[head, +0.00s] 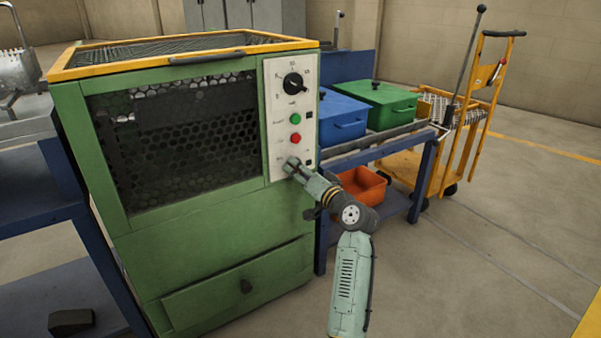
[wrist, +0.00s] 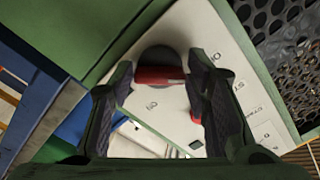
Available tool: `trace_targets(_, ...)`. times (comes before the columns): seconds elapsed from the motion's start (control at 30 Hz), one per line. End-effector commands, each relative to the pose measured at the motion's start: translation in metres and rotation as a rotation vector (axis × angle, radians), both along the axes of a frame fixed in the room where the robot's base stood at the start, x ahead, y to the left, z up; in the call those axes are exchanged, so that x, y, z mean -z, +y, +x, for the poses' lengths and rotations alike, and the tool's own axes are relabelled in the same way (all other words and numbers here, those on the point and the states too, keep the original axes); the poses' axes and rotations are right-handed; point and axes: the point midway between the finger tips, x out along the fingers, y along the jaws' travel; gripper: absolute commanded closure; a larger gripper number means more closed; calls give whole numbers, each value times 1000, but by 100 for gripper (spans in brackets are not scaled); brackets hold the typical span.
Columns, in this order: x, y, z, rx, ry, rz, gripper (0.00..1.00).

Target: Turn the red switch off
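The red switch (wrist: 160,76) shows in the wrist view as a red bar on a dark round base, on the pale control panel. My gripper (wrist: 160,64) has its fingers spread, one on each side of the red bar. I cannot tell whether either fingertip touches it. In the head view my gripper (head: 291,165) is at the lower part of the furnace's control panel (head: 275,100) and hides the switch. A second red patch shows beside the right finger in the wrist view; I cannot tell what it is.
The panel also bears a black dial (head: 292,84), a green button (head: 295,118) and a red button (head: 295,138), on the green furnace (head: 215,260). To the right, a blue bench holds a blue box (head: 342,118) and a green box (head: 380,104). An orange bin (head: 362,187) sits below.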

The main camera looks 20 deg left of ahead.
Motion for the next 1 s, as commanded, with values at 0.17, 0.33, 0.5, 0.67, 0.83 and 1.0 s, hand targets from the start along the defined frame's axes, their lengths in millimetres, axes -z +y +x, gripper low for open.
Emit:
trace_targets(0.17,0,0,0,1,0,1,42)
trace_targets(0.33,0,0,0,1,1,2,40)
trace_targets(0.5,0,-2,0,1,1,2,40)
trace_targets(0.67,0,-16,-10,4,1,2,40)
trace_targets(0.83,0,-39,-29,4,0,3,40)
trace_targets(1.0,0,-55,-42,3,0,2,40)
